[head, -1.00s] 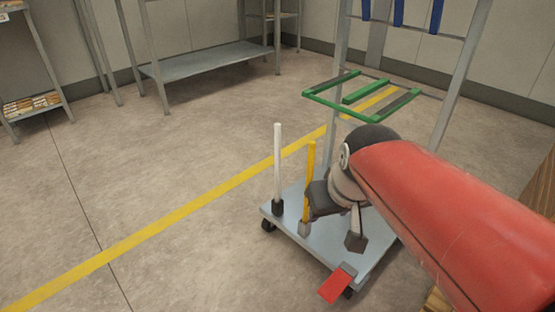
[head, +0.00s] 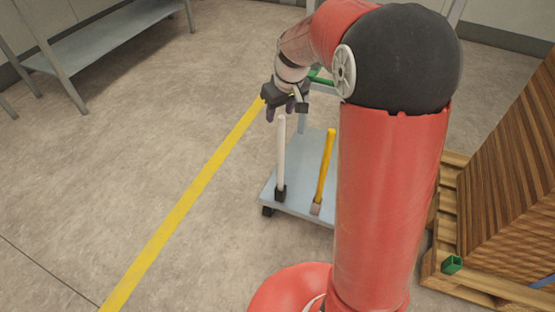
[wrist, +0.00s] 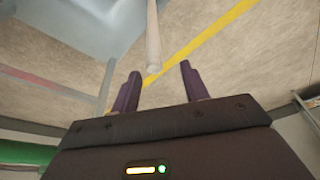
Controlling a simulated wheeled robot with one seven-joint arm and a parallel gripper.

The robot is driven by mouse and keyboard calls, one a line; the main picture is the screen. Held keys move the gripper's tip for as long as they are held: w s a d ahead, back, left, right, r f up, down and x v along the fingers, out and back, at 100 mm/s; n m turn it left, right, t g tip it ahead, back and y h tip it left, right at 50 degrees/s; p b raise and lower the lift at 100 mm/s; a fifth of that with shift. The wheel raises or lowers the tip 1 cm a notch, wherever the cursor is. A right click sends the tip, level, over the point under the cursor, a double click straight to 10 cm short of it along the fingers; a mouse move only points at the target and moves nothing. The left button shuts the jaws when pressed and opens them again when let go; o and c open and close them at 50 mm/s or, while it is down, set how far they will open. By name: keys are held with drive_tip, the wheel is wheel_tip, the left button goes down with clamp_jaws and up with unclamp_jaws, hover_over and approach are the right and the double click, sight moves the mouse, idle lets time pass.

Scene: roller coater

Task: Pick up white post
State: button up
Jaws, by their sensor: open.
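The white post (head: 281,155) stands upright in a dark socket at the left corner of the grey cart (head: 268,193). My gripper (head: 279,113) is just above the top of the post in the head view, open and empty. In the wrist view, the post (wrist: 153,30) runs down from the top of the picture. Its near end shows between the two dark fingers of my gripper (wrist: 160,72), near their tips. I cannot tell whether the end is inside the jaws or a little beyond them. No contact shows.
A yellow post (head: 325,168) stands close to the right of the white one on the cart. A wooden crate (head: 515,180) sits on a pallet (head: 432,272) at the right. A grey shelf (head: 110,45) stands back left. The floor left of the cart is clear.

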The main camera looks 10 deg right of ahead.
sight(280, 125)
drive_tip(key=x, duration=0.6)
drive_tip(key=shift+s+d+f, duration=0.25)
drive_tip(key=shift+d, duration=0.15)
drive_tip(key=shift+c, duration=0.4)
clamp_jaws()
